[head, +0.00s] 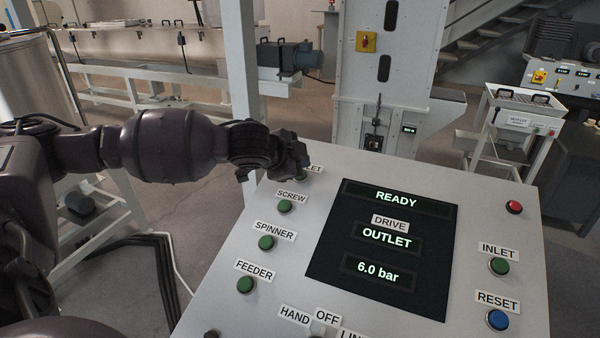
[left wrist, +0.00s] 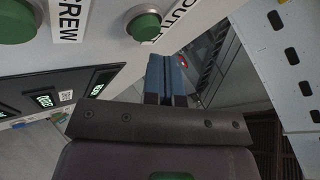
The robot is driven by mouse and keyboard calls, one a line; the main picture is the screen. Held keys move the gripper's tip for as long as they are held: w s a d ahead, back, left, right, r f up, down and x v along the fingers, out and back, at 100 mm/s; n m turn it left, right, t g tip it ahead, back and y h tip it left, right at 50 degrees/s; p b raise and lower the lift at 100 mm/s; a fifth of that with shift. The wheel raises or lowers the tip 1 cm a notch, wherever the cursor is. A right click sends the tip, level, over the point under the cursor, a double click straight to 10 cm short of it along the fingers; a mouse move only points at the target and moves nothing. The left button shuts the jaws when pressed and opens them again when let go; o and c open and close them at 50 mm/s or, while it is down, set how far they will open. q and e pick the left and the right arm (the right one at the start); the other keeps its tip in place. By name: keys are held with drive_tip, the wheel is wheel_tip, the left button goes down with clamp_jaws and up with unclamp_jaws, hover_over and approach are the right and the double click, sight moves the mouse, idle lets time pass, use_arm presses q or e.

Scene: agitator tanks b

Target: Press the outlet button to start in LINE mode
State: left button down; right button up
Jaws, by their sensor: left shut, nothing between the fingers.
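The outlet button (left wrist: 143,25) is green and round, next to a partly cut label ending the word OUTLET (left wrist: 180,17) in the left wrist view. In the head view, my left gripper (head: 293,158) hides most of that button and its label (head: 314,169), at the panel's far left corner. My left gripper is shut and empty. Its blue fingertips (left wrist: 165,65) show just beyond the button in the wrist view; I cannot tell whether they touch anything. The display (head: 397,201) reads READY, DRIVE OUTLET and 6.0 bar. The HAND/OFF/LINE selector (head: 317,329) is cut off below.
Green SCREW (head: 285,206), SPINNER (head: 266,242) and FEEDER (head: 246,284) buttons line the panel's left side. A red button (head: 514,207), green INLET button (head: 499,266) and blue RESET button (head: 498,320) stand right. A white post (head: 243,60) rises behind my left arm.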

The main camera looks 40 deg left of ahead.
use_arm(q)
drive_tip(key=shift+f, duration=0.15)
drive_tip(key=shift+w+f, duration=0.15)
drive_tip(key=shift+f, duration=0.05)
use_arm(e)
drive_tip(key=shift+s, duration=0.35)
